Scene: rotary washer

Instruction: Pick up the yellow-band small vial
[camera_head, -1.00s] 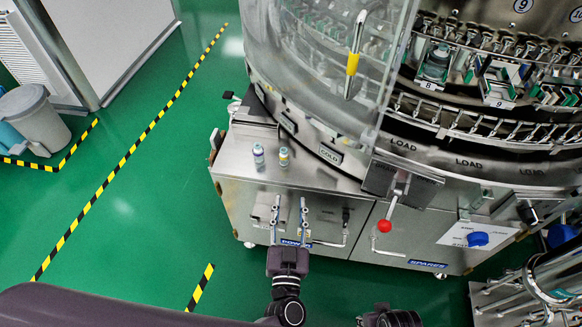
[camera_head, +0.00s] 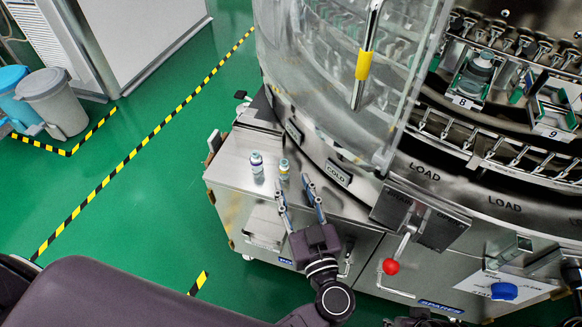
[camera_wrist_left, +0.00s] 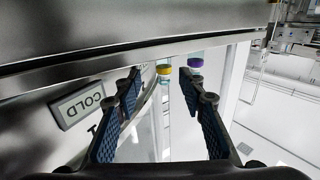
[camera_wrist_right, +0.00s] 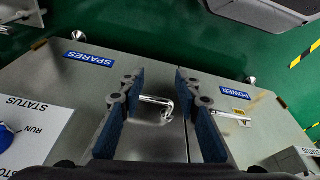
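The yellow-band small vial (camera_head: 284,168) stands upright on the steel ledge in the head view, just beyond the fingertips of my left gripper (camera_head: 296,186). In the left wrist view the vial's yellow band (camera_wrist_left: 163,70) shows between the open fingers of the left gripper (camera_wrist_left: 158,78), ahead of the tips. A purple-band vial (camera_head: 257,163) stands to its left; its purple cap (camera_wrist_left: 195,63) shows beyond the right fingertip in the left wrist view. My right gripper (camera_wrist_right: 158,78) is open and empty, facing the cabinet front.
The clear guard with a yellow-marked handle (camera_head: 363,65) and the washer drum wall with its COLD label (camera_wrist_left: 78,104) stand close beside the vials. A red-knobbed lever (camera_head: 391,267) is at right. The ledge (camera_head: 233,165) left of the vials is clear.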

